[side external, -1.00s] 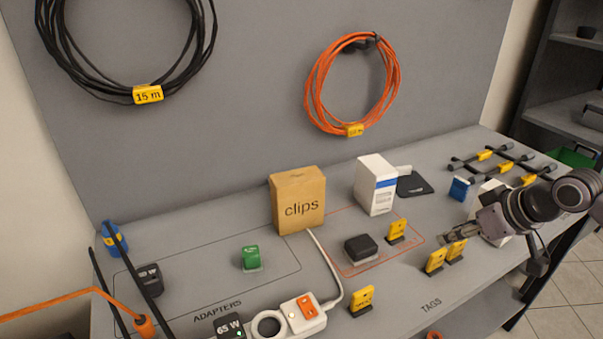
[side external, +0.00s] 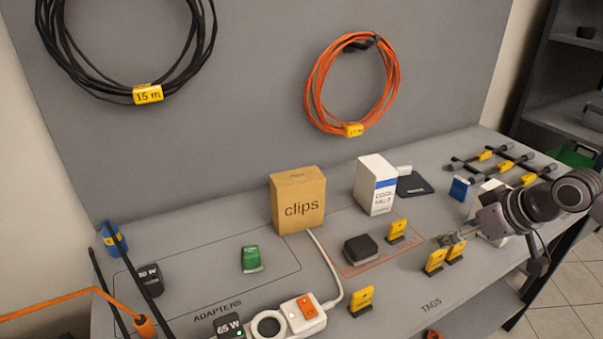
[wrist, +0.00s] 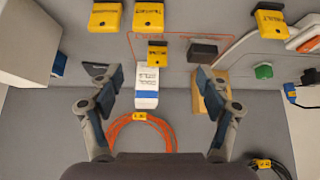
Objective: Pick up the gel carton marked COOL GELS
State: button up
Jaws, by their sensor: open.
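A white carton with a blue band (side external: 376,185) stands upright at the back of the bench, right of the cardboard clips box; its print is too small to read as COOL GELS. It also shows in the wrist view (wrist: 146,84), between the fingers in the picture. My gripper (side external: 452,239) is open and empty, right of the carton and apart from it. In the wrist view my gripper (wrist: 160,78) has its two fingers spread wide. Another white box (side external: 491,212) is partly hidden behind my arm; its marking cannot be read.
The clips box (side external: 298,202) stands left of the carton, and a dark flat item (side external: 413,184) lies behind its right side. A black block (side external: 360,249) and several yellow tags (side external: 396,231) stand in front. The power strip (side external: 290,317) is front left. The back panel rises behind.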

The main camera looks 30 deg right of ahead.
dwell(0.3)
notch_tip(320, 180, up, 5)
jog(key=m+g, duration=0.1)
jog(key=g, duration=0.3)
send_over(378, 164)
jog(key=s, duration=0.3)
jog(key=shift+a+f, duration=0.15)
jog(key=shift+a, duration=0.15)
jog(key=shift+w+d+f, duration=0.15)
jog(key=shift+w+f, duration=0.2)
jog(key=shift+w, duration=0.2)
jog(key=x, duration=0.4)
jog(key=shift+w+f, duration=0.1)
jog(key=shift+f, duration=0.05)
jog(key=shift+x, duration=3.2)
jog(key=shift+d+f, duration=0.1)
jog(key=shift+f, duration=0.15)
jog(key=shift+c, duration=0.3)
